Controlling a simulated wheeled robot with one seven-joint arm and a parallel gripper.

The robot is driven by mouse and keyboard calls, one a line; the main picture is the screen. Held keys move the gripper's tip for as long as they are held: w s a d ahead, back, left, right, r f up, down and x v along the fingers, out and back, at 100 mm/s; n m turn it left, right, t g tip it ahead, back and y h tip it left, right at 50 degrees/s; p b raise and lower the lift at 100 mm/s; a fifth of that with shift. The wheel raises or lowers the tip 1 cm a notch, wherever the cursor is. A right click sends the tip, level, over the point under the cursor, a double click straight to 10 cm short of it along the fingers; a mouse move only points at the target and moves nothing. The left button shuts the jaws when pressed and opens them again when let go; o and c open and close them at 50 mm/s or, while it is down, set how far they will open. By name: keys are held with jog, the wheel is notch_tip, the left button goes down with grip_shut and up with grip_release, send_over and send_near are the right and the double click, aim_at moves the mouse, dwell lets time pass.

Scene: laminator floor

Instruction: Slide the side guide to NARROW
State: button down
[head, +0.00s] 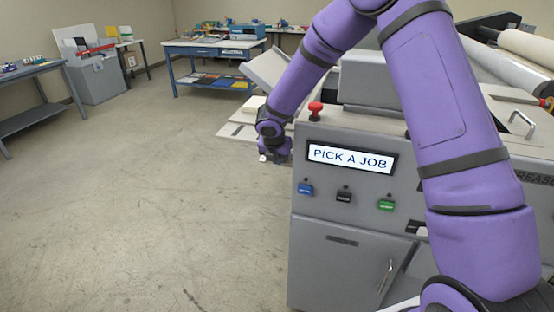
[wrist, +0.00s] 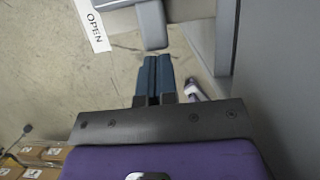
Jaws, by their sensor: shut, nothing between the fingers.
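My gripper (wrist: 157,62) is shut and empty in the wrist view. Its dark blue fingertips point at a rounded grey tab (wrist: 151,26), with the tips just short of or at its end; contact cannot be told. The tab looks like a handle, but I cannot tell if it is the side guide's. A white label reading OPEN (wrist: 93,24) lies to its left. No NARROW mark is legible. In the head view my gripper (head: 268,157) is low at the left end of the grey machine (head: 330,220), beside its feed boards (head: 240,131), and the side guide cannot be made out.
The machine's front has a screen reading PICK A JOB (head: 348,158), a red stop knob (head: 315,110) and blue, black and green buttons. A blue workbench (head: 205,48) and a grey bin (head: 98,82) stand behind. The floor to the left is clear.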

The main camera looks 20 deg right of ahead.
jog(key=shift+w, duration=0.1)
jog(key=w+d, duration=0.1)
jog(key=w, duration=0.1)
jog(key=w+d, duration=0.1)
jog(key=shift+w+d, duration=0.35)
jog(key=shift+w, duration=0.05)
